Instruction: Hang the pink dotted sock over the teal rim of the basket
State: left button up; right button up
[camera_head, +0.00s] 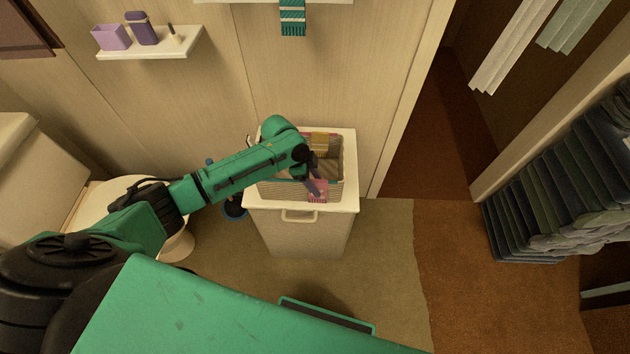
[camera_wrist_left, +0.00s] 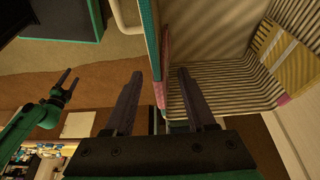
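The basket (camera_head: 275,190) has striped woven walls and a teal rim, and stands on a white cabinet; its striped lining shows in the left wrist view (camera_wrist_left: 225,85). My right gripper (camera_wrist_left: 66,84) is open and empty, away from the basket.
A yellow cloth with pink parts (camera_head: 320,143) hangs at the basket's back. The white cabinet (camera_head: 300,235) has a handle in front. A toilet (camera_head: 105,200) stands left, a shelf (camera_head: 150,45) is on the wall, and a dark folded stack (camera_head: 560,180) is at right.

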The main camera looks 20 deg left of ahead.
pick_arm(q)
jog(key=v, duration=1.5)
jog(key=s+d+f+n+t, duration=0.2)
jog(key=s+d+f+n, duration=0.2)
jog(key=s+d+f, duration=0.15)
jog(key=s+a+f+n+y, duration=0.2)
jog(key=s+a+n+y, duration=0.2)
jog(key=s+a+n, duration=0.6)
jog(key=s+f+m, duration=0.1)
jog(key=s+f, duration=0.1)
jog(key=f, duration=1.1)
jog(key=s+f, duration=0.2)
jog(key=f, duration=1)
jog(key=s+a+f+g, duration=0.2)
jog(key=s+f, duration=1)
jog(key=s, duration=0.3)
jog(key=shift+s+a+f, duration=0.2)
jog(key=shift+s+a, duration=0.05)
jog(key=shift+a, duration=0.15)
